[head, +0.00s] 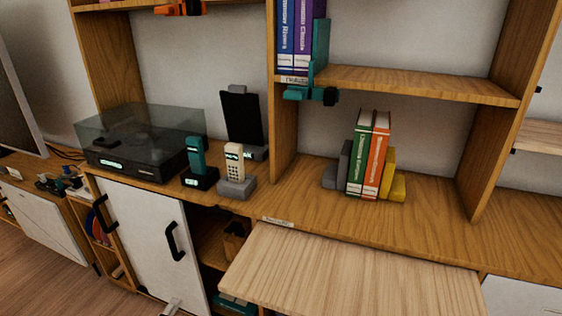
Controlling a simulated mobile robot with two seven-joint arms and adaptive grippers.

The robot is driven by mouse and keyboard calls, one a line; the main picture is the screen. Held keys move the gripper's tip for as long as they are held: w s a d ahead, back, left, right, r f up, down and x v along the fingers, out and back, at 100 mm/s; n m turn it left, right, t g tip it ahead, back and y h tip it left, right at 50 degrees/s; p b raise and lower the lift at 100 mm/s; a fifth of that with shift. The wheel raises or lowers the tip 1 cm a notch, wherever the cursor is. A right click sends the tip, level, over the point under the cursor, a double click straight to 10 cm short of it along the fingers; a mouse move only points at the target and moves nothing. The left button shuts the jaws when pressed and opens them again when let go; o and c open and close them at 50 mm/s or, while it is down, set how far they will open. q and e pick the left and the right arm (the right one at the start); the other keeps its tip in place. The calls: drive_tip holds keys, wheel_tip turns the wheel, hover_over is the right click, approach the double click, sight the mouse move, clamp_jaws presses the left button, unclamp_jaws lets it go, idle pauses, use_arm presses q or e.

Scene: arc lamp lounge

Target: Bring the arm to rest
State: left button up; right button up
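Neither of my grippers can be made out in the head view, and no arm of mine is clearly visible. A small pale grey piece (172,307) shows at the bottom edge in front of the white cabinet door (145,240); I cannot tell what it is.
A pale wooden board (350,272) juts out in front of the counter. A record player (140,145), two cordless phones (197,160) (235,165) and upright books (368,155) stand on the counter. A teal clamp (312,92) grips the shelf above. The counter's right part is clear.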

use_arm(q)
drive_tip(key=s+d+n+g+p, duration=0.2)
drive_tip(key=s+n+p, duration=0.3)
drive_tip(key=s+n, duration=0.3)
drive_tip(key=s+d+n+g+p, duration=0.3)
drive_tip(key=s+n+p, duration=0.2)
drive_tip(key=s, duration=0.8)
drive_tip(key=n, duration=0.3)
drive_tip(key=shift+s+d+g, duration=0.25)
drive_tip(key=shift+s+g, duration=0.05)
drive_tip(key=shift+s, duration=0.05)
use_arm(e)
drive_tip(key=s+d+n+g+h, duration=0.1)
drive_tip(key=s+d+h, duration=0.1)
drive_tip(key=d, duration=0.6)
drive_tip(key=shift+s+d+r+n+g, duration=0.15)
drive_tip(key=shift+s+d+n+g, duration=0.1)
drive_tip(key=shift+n+g, duration=0.15)
use_arm(q)
drive_tip(key=shift+r, duration=0.1)
use_arm(e)
drive_tip(key=shift+a, duration=0.1)
